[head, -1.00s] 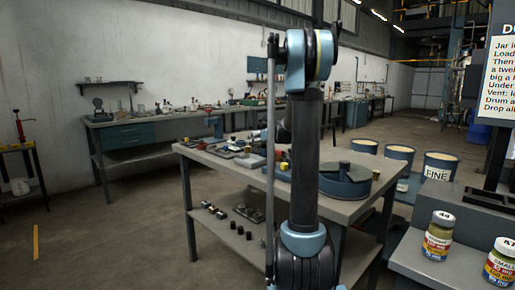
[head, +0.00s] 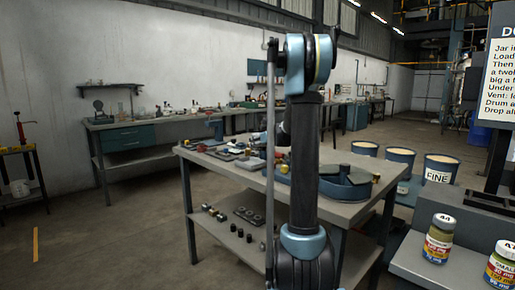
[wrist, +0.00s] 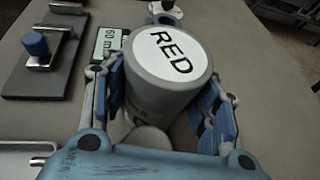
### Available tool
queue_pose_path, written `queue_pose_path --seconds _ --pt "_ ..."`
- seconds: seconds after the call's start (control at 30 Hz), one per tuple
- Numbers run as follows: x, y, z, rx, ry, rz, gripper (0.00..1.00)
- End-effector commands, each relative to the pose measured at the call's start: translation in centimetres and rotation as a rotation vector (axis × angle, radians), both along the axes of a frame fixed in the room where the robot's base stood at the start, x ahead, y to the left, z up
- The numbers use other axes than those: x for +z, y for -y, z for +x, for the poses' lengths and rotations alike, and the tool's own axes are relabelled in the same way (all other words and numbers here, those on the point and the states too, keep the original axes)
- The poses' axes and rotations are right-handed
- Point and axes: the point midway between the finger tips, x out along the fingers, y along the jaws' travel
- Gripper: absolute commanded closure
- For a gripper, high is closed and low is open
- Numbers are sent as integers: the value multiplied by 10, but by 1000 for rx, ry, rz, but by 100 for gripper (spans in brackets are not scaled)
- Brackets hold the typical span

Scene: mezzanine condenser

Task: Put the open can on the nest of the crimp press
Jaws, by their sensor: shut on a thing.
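A grey can (wrist: 165,65) with a white round top face marked RED is held upright-to-tilted between the blue pads of my gripper (wrist: 165,92) in the wrist view. I cannot tell from this angle whether it is the open can. In the head view my arm hides the gripper and the can. I cannot make out the crimp press or its nest for certain. A dark plate fixture (wrist: 50,68) with a blue knob (wrist: 35,43) and metal clamp parts lies left of the can, beside a label reading 60 mm (wrist: 108,43).
A grey workbench (head: 345,212) with small parts and a blue round tray (head: 345,187) stands ahead. Its lower shelf (head: 225,240) holds more parts. Jars (head: 438,240) sit on a grey ledge at right. Floor at left is clear.

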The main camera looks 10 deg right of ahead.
Motion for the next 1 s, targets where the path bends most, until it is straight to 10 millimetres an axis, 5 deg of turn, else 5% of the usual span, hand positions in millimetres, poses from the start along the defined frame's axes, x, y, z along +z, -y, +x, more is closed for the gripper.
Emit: queue_pose_path --seconds 0.6,1.0 --pt "84 0 0 -1 0 0 100" --pt "100 0 0 -1 0 0 100"
